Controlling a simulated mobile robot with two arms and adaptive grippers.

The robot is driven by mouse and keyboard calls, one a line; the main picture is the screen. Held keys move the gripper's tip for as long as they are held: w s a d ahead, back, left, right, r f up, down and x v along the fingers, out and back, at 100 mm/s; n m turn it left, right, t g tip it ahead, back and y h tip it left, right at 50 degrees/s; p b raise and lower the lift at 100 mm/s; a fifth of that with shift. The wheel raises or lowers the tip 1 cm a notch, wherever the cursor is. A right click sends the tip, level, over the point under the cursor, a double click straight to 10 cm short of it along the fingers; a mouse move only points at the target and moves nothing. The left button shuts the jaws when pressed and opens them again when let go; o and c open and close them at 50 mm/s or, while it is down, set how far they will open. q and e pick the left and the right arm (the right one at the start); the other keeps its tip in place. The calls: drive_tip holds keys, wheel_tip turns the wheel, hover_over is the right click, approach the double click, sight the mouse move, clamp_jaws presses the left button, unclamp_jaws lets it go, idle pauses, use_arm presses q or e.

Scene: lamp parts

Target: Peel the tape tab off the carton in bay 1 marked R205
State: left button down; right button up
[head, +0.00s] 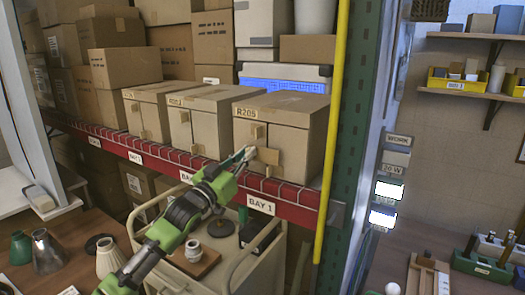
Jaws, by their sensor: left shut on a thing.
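The carton marked R205 (299,139) stands at the right end of the red-edged shelf, above the BAY 1 label (261,205). It is brown, closed and upright. A tan tape tab (268,156) shows low on its front and appears to stick out from the face. My left gripper (248,153) reaches up from the lower left to the carton's front. Its tips are shut at the left edge of this tab; the exact grip is too small to see clearly. My right gripper is not in view.
Two similar cartons (207,119) stand to the left on the same shelf. A yellow post (333,130) rises close to the right of R205. Below is a cart (238,262) with lamp parts. A blue-fronted bin (285,80) sits behind.

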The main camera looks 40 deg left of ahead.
use_arm(q)
drive_tip(key=shift+s, duration=0.1)
idle(0.3)
drive_tip(key=s+p, duration=0.2)
drive_tip(key=s, duration=0.4)
drive_tip(key=shift+d, duration=0.35)
idle(0.6)
